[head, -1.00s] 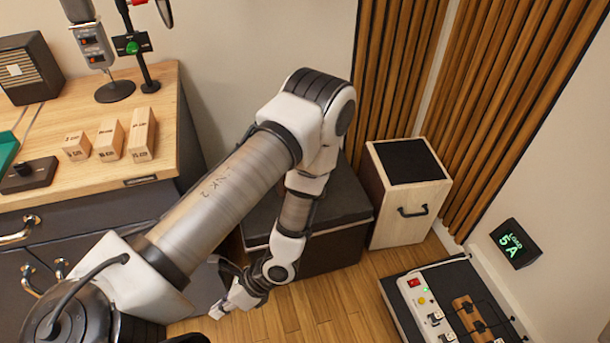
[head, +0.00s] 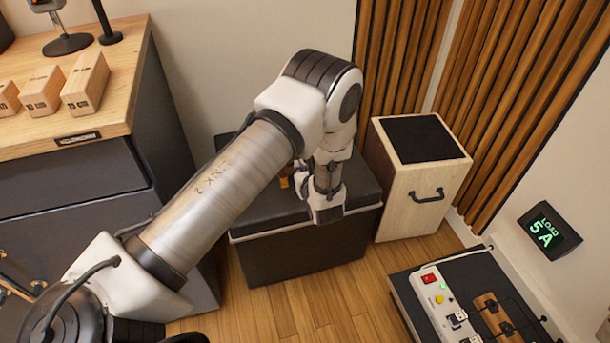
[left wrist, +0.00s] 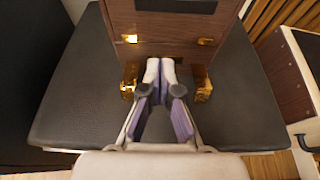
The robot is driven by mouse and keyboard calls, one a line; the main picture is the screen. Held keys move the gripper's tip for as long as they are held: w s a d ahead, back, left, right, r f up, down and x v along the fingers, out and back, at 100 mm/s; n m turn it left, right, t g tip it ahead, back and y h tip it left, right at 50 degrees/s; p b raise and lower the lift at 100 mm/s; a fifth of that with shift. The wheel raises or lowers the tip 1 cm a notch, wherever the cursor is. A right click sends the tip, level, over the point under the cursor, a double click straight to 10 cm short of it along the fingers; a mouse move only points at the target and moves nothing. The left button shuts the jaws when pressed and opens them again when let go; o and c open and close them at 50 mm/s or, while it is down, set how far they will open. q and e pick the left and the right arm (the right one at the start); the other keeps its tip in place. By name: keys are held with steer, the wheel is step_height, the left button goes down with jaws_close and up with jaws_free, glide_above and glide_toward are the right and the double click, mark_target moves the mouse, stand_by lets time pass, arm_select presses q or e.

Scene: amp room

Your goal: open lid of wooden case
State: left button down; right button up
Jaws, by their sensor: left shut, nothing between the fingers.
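A brown wooden case (left wrist: 165,42) with brass fittings stands on a dark padded top in the left wrist view. Brass pieces sit on its face and low at both sides of my fingers. In the head view the case is mostly hidden behind my left arm; only a bit of brass shows beside the wrist. My left gripper (left wrist: 160,70) is shut and empty, its tips together low in front of the brown face, between the lower brass pieces. I cannot tell if the tips touch it. In the head view the fingers are hidden. My right gripper is not in view.
The dark padded box (head: 300,258) stands on the wood floor. A pale cabinet (head: 420,195) with a black top and handle is to its right. A desk (head: 100,115) with wooden blocks is at left. A power strip (head: 447,308) lies on a dark platform at lower right.

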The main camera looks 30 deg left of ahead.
arm_select(q)
steer(key=w+a+r, duration=0.2)
steer(key=shift+a+r, duration=0.2)
steer(key=shift+r, duration=0.2)
steer(key=shift+r, duration=0.1)
